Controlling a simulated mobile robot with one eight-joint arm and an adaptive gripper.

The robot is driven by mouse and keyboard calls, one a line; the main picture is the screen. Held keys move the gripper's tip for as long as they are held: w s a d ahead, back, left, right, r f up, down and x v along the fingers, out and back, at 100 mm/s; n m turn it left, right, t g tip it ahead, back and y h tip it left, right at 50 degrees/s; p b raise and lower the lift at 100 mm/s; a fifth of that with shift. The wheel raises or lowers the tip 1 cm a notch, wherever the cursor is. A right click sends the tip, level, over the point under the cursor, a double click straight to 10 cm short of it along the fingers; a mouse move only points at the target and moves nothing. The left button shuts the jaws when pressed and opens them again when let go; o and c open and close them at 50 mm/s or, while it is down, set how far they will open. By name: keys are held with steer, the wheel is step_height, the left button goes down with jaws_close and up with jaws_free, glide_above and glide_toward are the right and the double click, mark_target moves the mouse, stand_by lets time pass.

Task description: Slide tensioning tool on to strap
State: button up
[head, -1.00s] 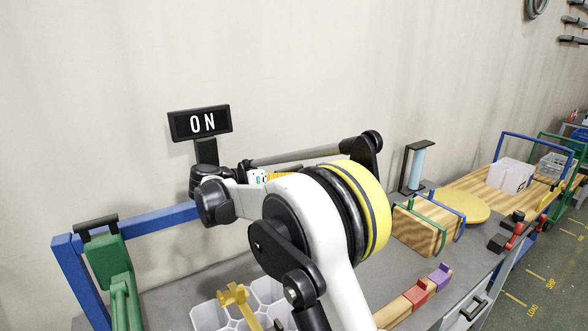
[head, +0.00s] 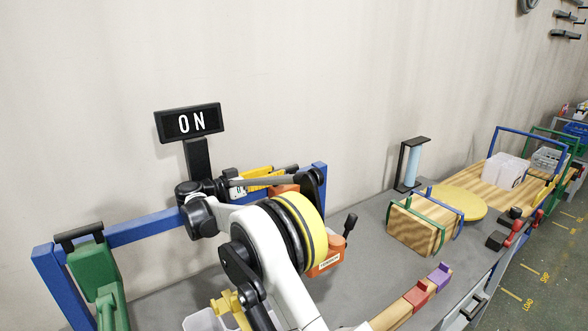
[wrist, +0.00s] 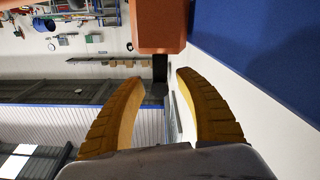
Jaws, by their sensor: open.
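My gripper (head: 274,178) shows as yellow fingers near the blue frame, partly hidden by my arm. In the wrist view my gripper (wrist: 159,78) is open, its two ribbed yellow fingers apart. An orange block (wrist: 158,25) lies just beyond the fingertips, with a dark stem (wrist: 160,68) in the gap between them; I cannot tell if they touch. In the head view an orange part (head: 284,188) is beside the fingers. A labelled orange tool (head: 327,262) with a black lever (head: 349,224) is partly behind my elbow. I cannot make out the strap.
A blue frame (head: 130,232) runs behind my arm, with a green clamp (head: 93,262) at left. A black ON sign (head: 189,123) stands above.

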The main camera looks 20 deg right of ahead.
mark_target(295, 167)
steer(key=b+x, duration=0.1)
steer(key=x, duration=0.6)
steer(key=shift+w+d+f, duration=0.1)
steer(key=shift+d, duration=0.15)
jaws_close()
